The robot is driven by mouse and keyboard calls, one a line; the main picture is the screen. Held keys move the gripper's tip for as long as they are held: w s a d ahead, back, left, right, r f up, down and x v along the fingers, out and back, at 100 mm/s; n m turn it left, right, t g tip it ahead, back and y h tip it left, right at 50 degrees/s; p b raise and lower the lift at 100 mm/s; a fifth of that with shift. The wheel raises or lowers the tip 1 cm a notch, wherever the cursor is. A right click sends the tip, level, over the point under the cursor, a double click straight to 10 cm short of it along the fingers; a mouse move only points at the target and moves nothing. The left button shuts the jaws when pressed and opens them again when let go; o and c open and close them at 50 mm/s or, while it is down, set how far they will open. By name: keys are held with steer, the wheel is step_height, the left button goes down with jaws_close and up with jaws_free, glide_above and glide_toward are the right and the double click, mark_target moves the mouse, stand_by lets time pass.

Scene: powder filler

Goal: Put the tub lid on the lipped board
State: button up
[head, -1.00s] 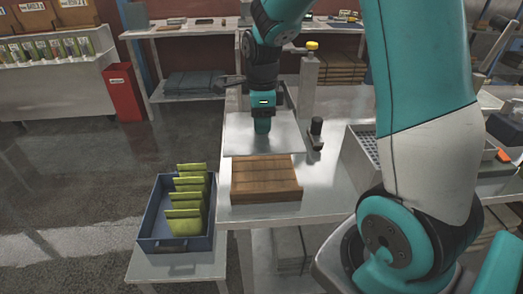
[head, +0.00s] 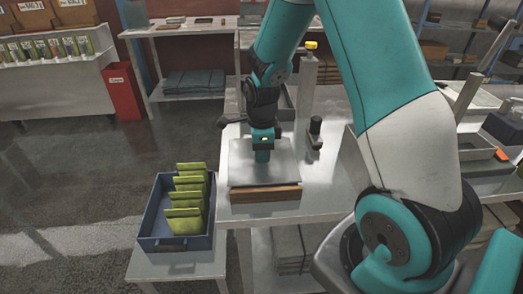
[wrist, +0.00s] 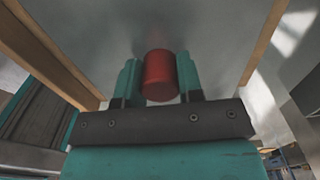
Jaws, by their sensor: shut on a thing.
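The tub lid (head: 284,172) is a flat grey metal plate with a red knob (wrist: 159,76). My gripper (head: 262,158) points down and is shut on the red knob, one finger on each side. The lipped board (head: 265,195) is brown wood at the front edge of the steel bench. The lid is over the board and hides most of it; the board's front edge shows below the lid. In the wrist view, wooden lips (wrist: 45,52) run along both sides of the plate. I cannot tell whether the lid touches the board.
A blue crate (head: 159,212) with several green pouches (head: 187,201) stands on a lower stand at the left. A steel post with a yellow top (head: 311,46) and a black-capped fixture (head: 315,135) stand behind and right of the board. The bench right of the board is clear.

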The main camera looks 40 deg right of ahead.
steer(key=o, duration=1)
steer(key=shift+f, duration=0.1)
step_height(320, 180, up, 12)
steer(key=s+a+r+n+y, duration=0.1)
steer(key=s+a+r+n, duration=0.1)
steer(key=s+a+n, duration=0.5)
steer(key=s+a+r+n+y, duration=0.1)
steer(key=s+a+n, duration=0.5)
steer(key=n, duration=0.8)
steer(key=s+a+r+n+y, duration=0.2)
steer(key=s+a+r+n, duration=0.2)
steer(key=s+a+n, duration=0.3)
steer(key=shift+s+a+n, duration=0.15)
steer(key=shift+a+n, duration=0.25)
steer(key=shift+n, duration=0.6)
steer(key=shift+s+a+n, duration=0.15)
steer(key=shift+a+n, duration=0.2)
steer(key=shift+n, duration=0.65)
